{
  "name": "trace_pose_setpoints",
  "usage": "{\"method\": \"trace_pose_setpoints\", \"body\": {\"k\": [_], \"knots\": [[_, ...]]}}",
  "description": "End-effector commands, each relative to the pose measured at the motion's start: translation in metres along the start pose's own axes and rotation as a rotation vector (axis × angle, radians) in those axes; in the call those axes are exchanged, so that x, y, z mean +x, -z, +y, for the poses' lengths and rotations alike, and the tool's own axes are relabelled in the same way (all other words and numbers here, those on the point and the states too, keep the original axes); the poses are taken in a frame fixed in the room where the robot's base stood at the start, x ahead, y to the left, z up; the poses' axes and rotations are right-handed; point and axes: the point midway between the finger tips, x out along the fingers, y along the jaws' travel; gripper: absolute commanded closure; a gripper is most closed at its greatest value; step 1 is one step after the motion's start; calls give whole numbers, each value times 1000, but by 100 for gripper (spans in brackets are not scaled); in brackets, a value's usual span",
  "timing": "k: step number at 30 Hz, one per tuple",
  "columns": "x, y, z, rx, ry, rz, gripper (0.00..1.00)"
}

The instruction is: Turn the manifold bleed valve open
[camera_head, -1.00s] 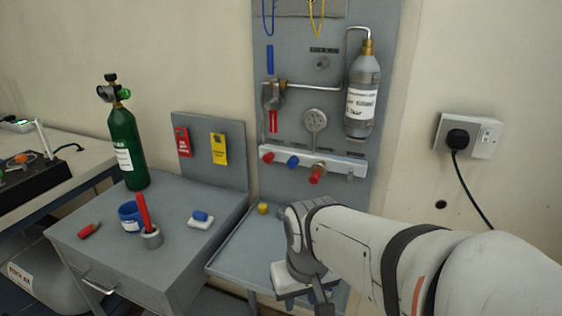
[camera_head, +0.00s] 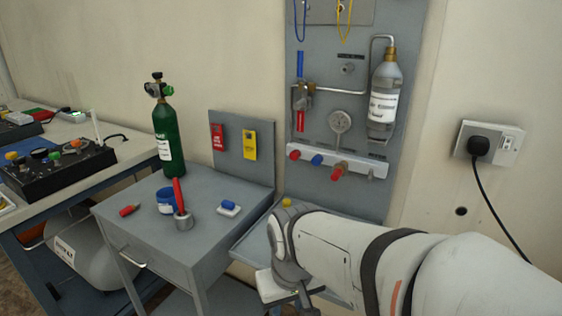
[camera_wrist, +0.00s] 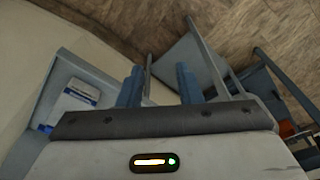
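The manifold (camera_head: 376,169) is a pale horizontal bar low on the grey wall panel (camera_head: 316,20). It carries a red knob (camera_head: 294,154), a blue knob (camera_head: 316,160) and a larger red knob with a brass-coloured base (camera_head: 338,172). A small round fitting (camera_head: 347,69) sits higher on the panel under a dark label too small to read. I cannot tell which part is the bleed valve. My gripper points down, below and in front of the manifold, and is apart from it. In the wrist view my gripper (camera_wrist: 158,84) has two blue fingers spread apart with nothing between them.
A grey shelf (camera_head: 252,236) lies below the panel. A grey bottle (camera_head: 383,105) hangs above the manifold's right end.

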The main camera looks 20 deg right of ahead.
Motion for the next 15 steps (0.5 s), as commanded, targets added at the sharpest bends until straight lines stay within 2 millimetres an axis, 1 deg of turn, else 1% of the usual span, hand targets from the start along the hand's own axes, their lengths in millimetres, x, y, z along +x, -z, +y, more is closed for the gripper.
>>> {"method": "trace_pose_setpoints", "body": {"k": [5,8,11,14,15], "knots": [[1,2,0,18,4,9,68],[7,14,-3,113,31,63,68],[14,42,-4,346,96,177,68],[17,83,2,696,212,333,68],[16,100,8,852,273,399,68]]}}
